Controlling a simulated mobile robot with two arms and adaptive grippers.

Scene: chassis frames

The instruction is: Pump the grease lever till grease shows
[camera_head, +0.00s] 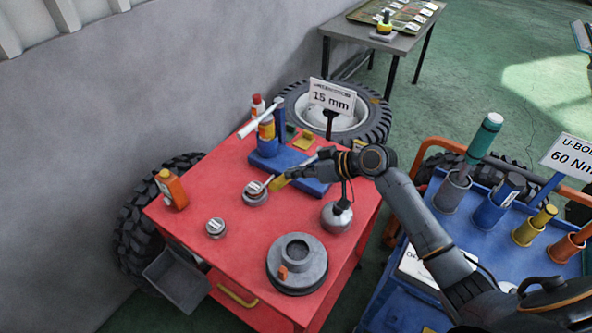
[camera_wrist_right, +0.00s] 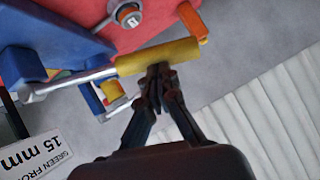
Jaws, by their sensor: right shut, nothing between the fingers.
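The grease lever is a metal rod with a yellow grip (camera_head: 280,184), rising from a blue base (camera_head: 316,188) on the red bench. In the right wrist view the yellow grip (camera_wrist_right: 158,57) crosses just ahead of my fingers. My right gripper (camera_head: 293,174) is shut with nothing between its fingers; its closed fingertips (camera_wrist_right: 157,74) are right at the grip, and I cannot tell whether they touch it. I cannot make out grease. My left gripper is not in view.
On the red bench (camera_head: 225,262) stand an orange bottle (camera_head: 172,188), a round metal can (camera_head: 337,216) and a grey hub (camera_head: 297,262). A "15 mm" sign (camera_head: 331,98) stands behind. A blue cart (camera_head: 462,236) with several holders is at the right.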

